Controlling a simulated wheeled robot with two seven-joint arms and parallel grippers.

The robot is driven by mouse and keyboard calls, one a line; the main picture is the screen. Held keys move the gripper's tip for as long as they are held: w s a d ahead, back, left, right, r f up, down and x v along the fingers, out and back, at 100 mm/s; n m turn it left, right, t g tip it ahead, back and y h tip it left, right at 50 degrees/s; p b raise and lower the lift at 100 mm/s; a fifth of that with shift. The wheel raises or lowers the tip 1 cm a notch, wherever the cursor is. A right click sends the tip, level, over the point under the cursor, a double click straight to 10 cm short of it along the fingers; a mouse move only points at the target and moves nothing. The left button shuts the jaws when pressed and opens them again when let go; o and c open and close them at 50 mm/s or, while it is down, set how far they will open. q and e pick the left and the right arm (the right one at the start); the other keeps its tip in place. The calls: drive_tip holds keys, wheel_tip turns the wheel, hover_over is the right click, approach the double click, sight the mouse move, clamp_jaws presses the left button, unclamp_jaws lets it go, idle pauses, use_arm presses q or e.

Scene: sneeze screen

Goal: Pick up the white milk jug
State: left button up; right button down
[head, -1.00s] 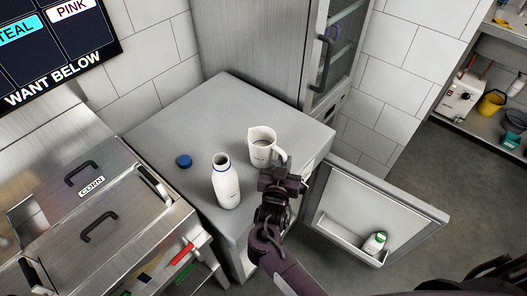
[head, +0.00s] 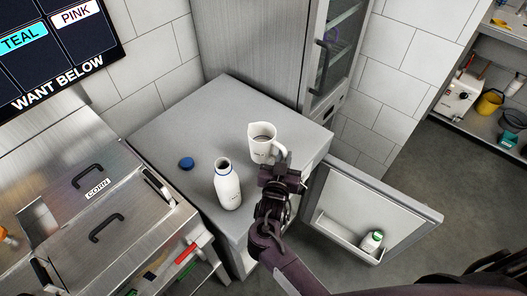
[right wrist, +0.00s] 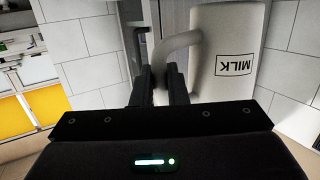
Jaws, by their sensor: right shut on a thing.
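The white milk jug (head: 262,143) stands upright on the grey top of the small fridge in the head view. In the right wrist view the jug (right wrist: 226,50), labelled MILK, shows large at the upper right, with its curved handle reaching left. My right gripper (head: 283,166) is at the jug's handle side. In the right wrist view its fingers (right wrist: 161,84) are shut on the handle. I cannot tell whether the jug's base touches the top. My left gripper is not in view.
An open white bottle (head: 227,186) stands left of the jug, with a blue cap (head: 186,163) lying behind it. The fridge door (head: 372,214) hangs open at the right. A tall metal fridge (head: 255,45) stands behind. The left part of the grey top (head: 165,130) is clear.

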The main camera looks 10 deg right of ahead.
drive_tip(key=shift+r+p, duration=0.45)
drive_tip(key=shift+r, duration=0.25)
